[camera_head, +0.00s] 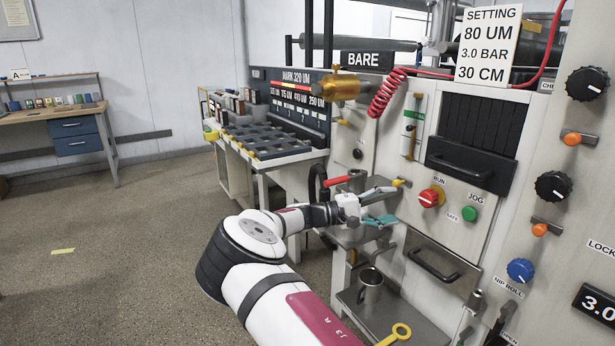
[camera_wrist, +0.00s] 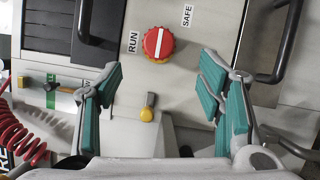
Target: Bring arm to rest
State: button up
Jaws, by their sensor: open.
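My arm reaches from the bottom of the head view toward the machine panel. My gripper (camera_head: 389,205) is in front of the panel, left of the red RUN/SAFE knob (camera_head: 430,197). In the wrist view my gripper (camera_wrist: 160,85) is open, with its teal finger pads wide apart and nothing between them. The red knob (camera_wrist: 158,44) shows beyond the gap, apart from both fingers, with its white mark upright in the wrist picture between RUN and SAFE.
The green JOG button (camera_head: 469,214) and drawer handle (camera_head: 434,265) are close by. A metal cup (camera_head: 370,286) stands on the lower shelf (camera_head: 412,328) beside a yellow tool (camera_head: 396,334). A red coiled hose (camera_head: 386,93) hangs above. Open floor (camera_head: 120,240) lies left.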

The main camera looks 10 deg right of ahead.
jog(key=s+d+r+m+g+y, duration=0.1)
jog(key=s+d+m+g+y, duration=0.1)
jog(key=s+y, duration=0.45)
jog(key=s+d+m+g+y, duration=0.2)
jog(key=s+y, duration=0.1)
jog(key=s, duration=0.6)
jog(key=s+a+r+n+t+y, duration=0.1)
jog(key=s+a+r+t+y, duration=0.15)
jog(key=s+a, duration=0.65)
jog(key=s+a+r+n+t+y, duration=0.15)
jog(key=s+a+y, duration=0.25)
jog(key=s, duration=1)
jog(key=s+a+r+t+y, duration=0.25)
jog(key=s+a, duration=0.45)
jog(key=s, duration=0.4)
notch_tip(320, 180, up, 17)
jog(key=t+p, duration=0.2)
jog(key=p, duration=1.2)
jog(key=shift+d+p, duration=0.25)
jog(key=shift+p, duration=0.15)
jog(key=shift+w, duration=0.15)
